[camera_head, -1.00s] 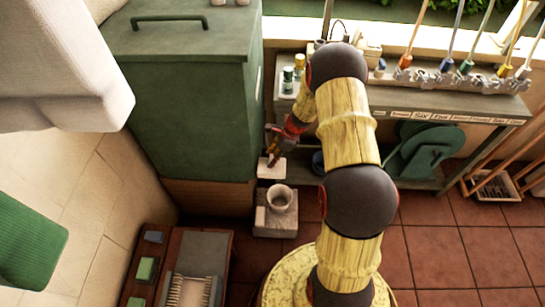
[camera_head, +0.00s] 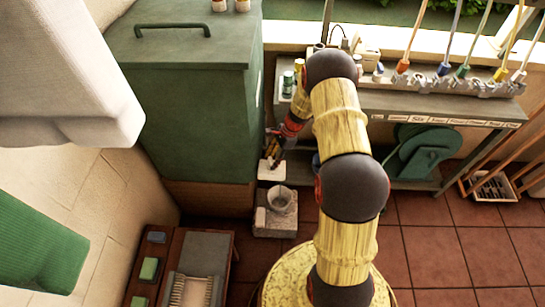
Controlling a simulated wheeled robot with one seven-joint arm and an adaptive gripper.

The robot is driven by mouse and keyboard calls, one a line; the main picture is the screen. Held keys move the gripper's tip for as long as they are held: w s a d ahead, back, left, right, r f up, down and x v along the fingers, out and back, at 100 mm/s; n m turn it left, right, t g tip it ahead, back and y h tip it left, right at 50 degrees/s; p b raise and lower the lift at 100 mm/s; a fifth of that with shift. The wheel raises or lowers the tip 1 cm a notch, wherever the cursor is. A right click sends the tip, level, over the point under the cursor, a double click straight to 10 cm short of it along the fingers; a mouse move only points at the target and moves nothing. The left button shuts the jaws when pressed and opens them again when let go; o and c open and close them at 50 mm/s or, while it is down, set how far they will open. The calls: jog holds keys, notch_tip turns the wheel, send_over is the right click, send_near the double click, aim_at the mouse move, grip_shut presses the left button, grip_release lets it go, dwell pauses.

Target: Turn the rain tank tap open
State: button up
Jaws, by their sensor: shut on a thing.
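The rain tank (camera_head: 185,105) is a large dark green box with a lidded top and a handle, at the upper left of the head view. My gripper (camera_head: 277,154) is at the tank's right side, low down, pointing downward. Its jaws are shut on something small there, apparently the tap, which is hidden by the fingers. Below it, a round pot (camera_head: 279,198) stands on a pale stone block (camera_head: 275,222). A faint thin line shows above the pot; I cannot tell whether it is water.
A grey shelf bench (camera_head: 440,107) with brushes and a green reel (camera_head: 418,152) stands to the right. A dark wooden stand (camera_head: 222,262) with trays is at the lower left.

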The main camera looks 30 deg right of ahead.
jog(key=n+g+p, duration=0.1)
jog(key=n, duration=0.2)
jog(key=shift+w+r, duration=0.1)
jog(key=shift+w, duration=0.05)
jog(key=n+g+p, duration=0.1)
jog(key=n, duration=0.3)
jog(key=shift+w+g+p, duration=0.1)
jog(key=shift+g+p, duration=0.25)
jog(key=shift+g, duration=0.05)
jog(key=n+g, duration=0.1)
jog(key=n, duration=0.2)
jog(key=n+g+h+p, duration=0.1)
jog(key=n, duration=0.3)
jog(key=shift+w+a+h, duration=0.1)
jog(key=shift+h, duration=0.2)
jog(key=o, duration=1.1)
jog(key=shift+o, duration=0.4)
